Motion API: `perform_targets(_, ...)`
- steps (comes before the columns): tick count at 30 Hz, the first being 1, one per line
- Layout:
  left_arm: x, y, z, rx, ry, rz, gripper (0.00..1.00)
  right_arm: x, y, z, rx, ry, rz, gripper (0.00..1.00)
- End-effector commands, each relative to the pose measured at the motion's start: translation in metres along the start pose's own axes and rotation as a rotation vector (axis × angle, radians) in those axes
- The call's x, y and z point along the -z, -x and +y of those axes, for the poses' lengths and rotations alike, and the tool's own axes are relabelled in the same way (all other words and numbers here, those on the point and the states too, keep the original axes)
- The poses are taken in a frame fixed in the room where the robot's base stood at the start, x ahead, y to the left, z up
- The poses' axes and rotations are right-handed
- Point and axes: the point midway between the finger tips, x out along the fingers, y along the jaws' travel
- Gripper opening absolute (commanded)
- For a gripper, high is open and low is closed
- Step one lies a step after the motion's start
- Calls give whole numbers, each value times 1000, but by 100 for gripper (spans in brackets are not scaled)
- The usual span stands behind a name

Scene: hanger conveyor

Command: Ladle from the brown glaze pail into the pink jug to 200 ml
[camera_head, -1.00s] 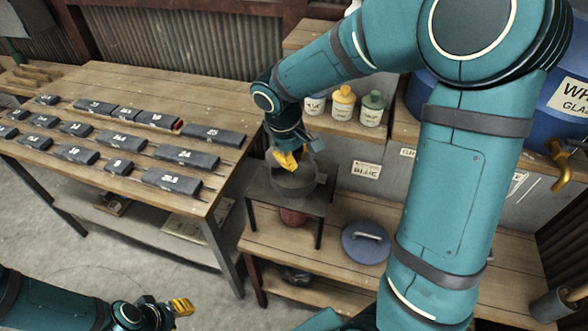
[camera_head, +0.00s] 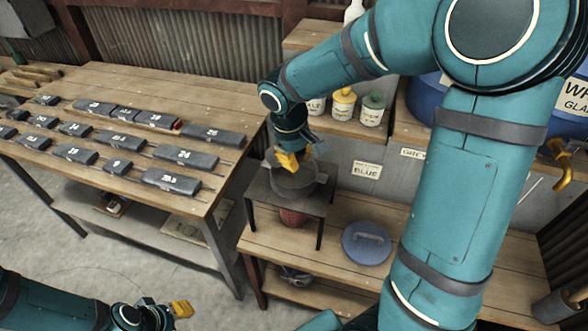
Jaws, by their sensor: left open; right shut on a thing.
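A dark grey round pail (camera_head: 306,186) stands on a small black stand above the wooden bench; I cannot make out its contents. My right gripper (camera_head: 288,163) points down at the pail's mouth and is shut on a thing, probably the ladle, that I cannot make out. A reddish-pink vessel (camera_head: 292,218) sits under the stand, partly hidden by it; I cannot tell if it is the pink jug. No pail marked brown is readable. My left gripper (camera_head: 182,309) is open and empty at the lower left, over the floor.
A blue lid (camera_head: 366,242) with a handle lies on the bench right of the stand. Bottles (camera_head: 343,102) stand on the shelf behind, above a "BLUE" label (camera_head: 366,171). A large blue barrel with a tap (camera_head: 560,158) is at right. A table with numbered dark bars (camera_head: 120,142) is at left.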

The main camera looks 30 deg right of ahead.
Motion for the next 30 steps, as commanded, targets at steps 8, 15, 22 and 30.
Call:
perform_targets(8, 0, -1, 0, 0, 0, 0, 38, 0, 0, 0, 1, -1, 4, 0)
perform_targets(15, -1, -6, -2, 0, 0, 0, 38, -3, -4, 1, 18, -8, 35, 0)
perform_targets(22, -1, -7, -3, 0, 0, 0, 38, -4, -4, 1, 24, -8, 47, 0)
perform_targets(30, -1, -8, -3, 0, 0, 0, 38, -4, -5, 2, 27, -9, 54, 0)
